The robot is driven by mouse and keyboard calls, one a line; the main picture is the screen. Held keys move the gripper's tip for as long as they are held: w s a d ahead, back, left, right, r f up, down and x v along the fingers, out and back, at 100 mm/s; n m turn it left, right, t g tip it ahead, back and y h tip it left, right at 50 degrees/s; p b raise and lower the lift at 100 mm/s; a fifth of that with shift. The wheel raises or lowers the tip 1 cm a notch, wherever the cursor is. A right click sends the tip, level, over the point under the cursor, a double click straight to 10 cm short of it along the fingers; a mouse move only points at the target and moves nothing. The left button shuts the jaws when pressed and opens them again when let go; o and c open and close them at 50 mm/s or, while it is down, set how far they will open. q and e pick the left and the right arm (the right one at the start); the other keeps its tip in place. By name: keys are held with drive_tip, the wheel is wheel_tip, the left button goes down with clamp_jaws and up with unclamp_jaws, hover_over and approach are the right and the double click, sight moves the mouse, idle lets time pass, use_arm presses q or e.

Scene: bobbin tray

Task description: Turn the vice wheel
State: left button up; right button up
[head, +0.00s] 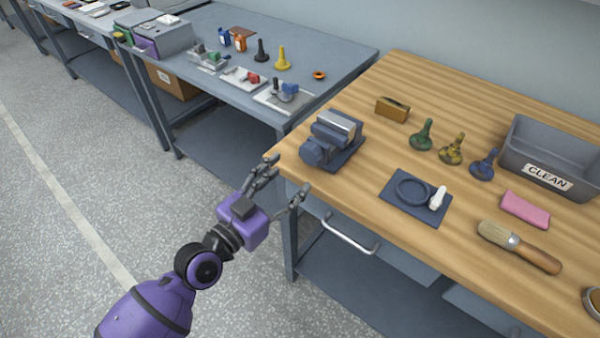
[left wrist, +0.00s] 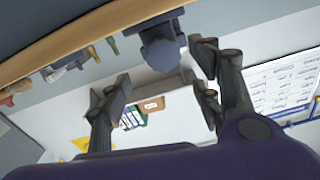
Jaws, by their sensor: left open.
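The blue-grey vice (head: 338,135) sits at the left front corner of the wooden bench. Its round wheel (head: 313,152) faces the bench's front edge. My left gripper (head: 287,174) is open and empty, just off that corner, in front of and to the left of the wheel, apart from it. In the left wrist view, the vice (left wrist: 160,47) shows beyond the spread fingers of my left gripper (left wrist: 160,75), with nothing between them. My right gripper is in neither view.
On the wooden bench (head: 378,235) are a dark mat (head: 393,207) with a ring, several bobbin-like pieces, a brush (head: 520,246), a pink block (head: 525,209) and a grey CLEAN bin (head: 547,140). A drawer handle (head: 348,238) sticks out below. A grey bench stands behind.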

sight(309, 159)
use_arm(q)
drive_tip(key=p+x, duration=0.1)
drive_tip(key=x, duration=0.6)
drive_tip(key=shift+w, duration=0.25)
drive_tip(key=shift+w+d, duration=0.3)
drive_tip(key=c, duration=0.9)
drive_tip(key=shift+c, duration=1)
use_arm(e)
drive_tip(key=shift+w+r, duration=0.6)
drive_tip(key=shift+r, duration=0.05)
use_arm(q)
drive_tip(key=shift+s+f, duration=0.1)
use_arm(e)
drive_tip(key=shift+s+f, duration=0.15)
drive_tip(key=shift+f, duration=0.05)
